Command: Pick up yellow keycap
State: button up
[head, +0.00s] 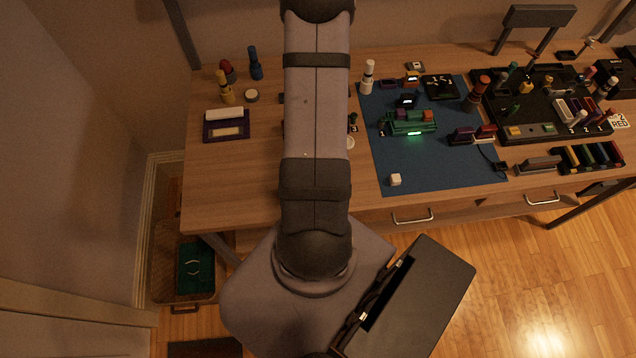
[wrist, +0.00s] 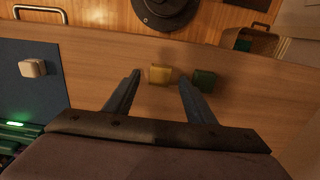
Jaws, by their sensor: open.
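The yellow keycap (wrist: 161,75) lies on the wooden desk in the wrist view, just ahead of the gap between my fingertips. My gripper (wrist: 159,84) is open with nothing held, one finger to each side of the keycap's line. I cannot tell its height above the desk. A green keycap (wrist: 203,80) sits just right of the yellow one, close to the right fingertip. In the head view my arm hides the yellow keycap and my gripper.
A white keycap (wrist: 32,68) sits on the blue mat at the left, also seen in the head view (head: 395,180). A lit green device (head: 412,122) and other parts crowd the mat. A purple-framed box (head: 227,125) stands at the desk's left. The desk's front-left is clear.

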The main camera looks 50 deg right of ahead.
jog(key=shift+f, duration=0.8)
jog(key=c, duration=1.1)
jog(key=shift+r, duration=0.1)
